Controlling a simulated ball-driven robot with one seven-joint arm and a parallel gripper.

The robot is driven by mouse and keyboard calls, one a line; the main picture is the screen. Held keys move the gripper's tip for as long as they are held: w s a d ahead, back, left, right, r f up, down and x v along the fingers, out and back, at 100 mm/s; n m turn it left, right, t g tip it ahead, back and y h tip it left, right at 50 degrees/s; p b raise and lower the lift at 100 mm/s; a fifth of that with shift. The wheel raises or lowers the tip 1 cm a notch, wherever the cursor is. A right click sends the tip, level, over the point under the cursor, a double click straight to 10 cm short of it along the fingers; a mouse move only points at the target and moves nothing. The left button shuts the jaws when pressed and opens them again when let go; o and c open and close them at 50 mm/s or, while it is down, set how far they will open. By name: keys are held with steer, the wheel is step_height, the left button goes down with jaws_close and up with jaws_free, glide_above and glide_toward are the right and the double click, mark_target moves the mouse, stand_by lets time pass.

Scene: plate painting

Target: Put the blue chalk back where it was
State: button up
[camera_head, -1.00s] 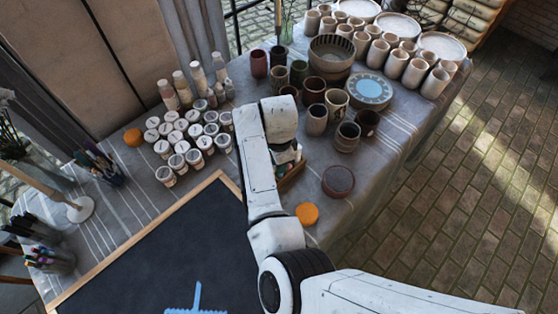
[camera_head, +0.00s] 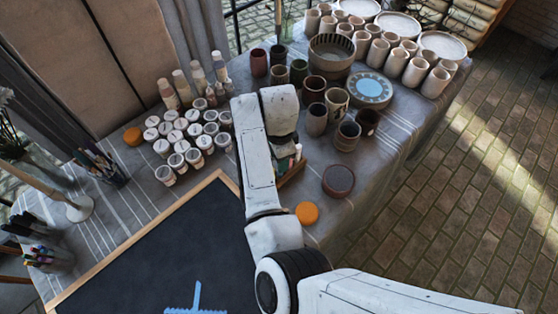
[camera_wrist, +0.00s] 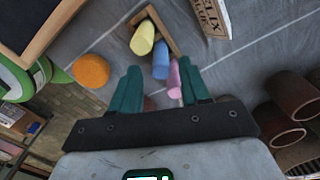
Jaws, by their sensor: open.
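The blue chalk (camera_wrist: 160,60) stands or lies between a yellow chalk (camera_wrist: 143,38) and a pink chalk (camera_wrist: 174,80) in the wrist view, by a small wooden holder (camera_wrist: 163,30). My gripper (camera_wrist: 159,67) is open, its green fingers on either side of the blue chalk; whether they touch it I cannot tell. In the head view the wooden holder (camera_head: 292,176) shows beside my wrist, with chalk ends in it. My arm hides the fingers and the blue chalk there.
A framed chalkboard (camera_head: 150,255) with a light blue drawing lies at the front. An orange round sponge (camera_head: 307,213) and a dark red round pot (camera_head: 338,180) are near the holder. Lidded paint jars (camera_head: 180,145) stand left, cups (camera_head: 348,135) right.

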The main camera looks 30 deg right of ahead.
step_height(320, 180, up, 10)
steer(key=b, duration=0.1)
steer(key=shift+f, duration=0.25)
steer(key=s+d+f+n+t+h, duration=0.1)
steer(key=s+d+f+n+h, duration=0.1)
steer(key=s+d+n, duration=0.45)
steer(key=s+d+f+n+h, duration=0.1)
steer(key=s+d+f, duration=0.25)
steer(key=d, duration=0.55)
steer(key=s+a+f+n+y, duration=0.1)
steer(key=s+a+f+n, duration=0.1)
steer(key=s+n, duration=0.3)
steer(key=s+a+f+n+y, duration=0.1)
steer(key=s+a+f+n, duration=0.2)
steer(key=s, duration=1.1)
steer(key=a+n, duration=0.2)
steer(key=n, duration=0.1)
steer(key=shift+s+a+f+y, duration=0.2)
steer(key=shift+s+a+y, duration=0.1)
steer(key=shift+y, duration=0.1)
steer(key=shift+d, duration=0.1)
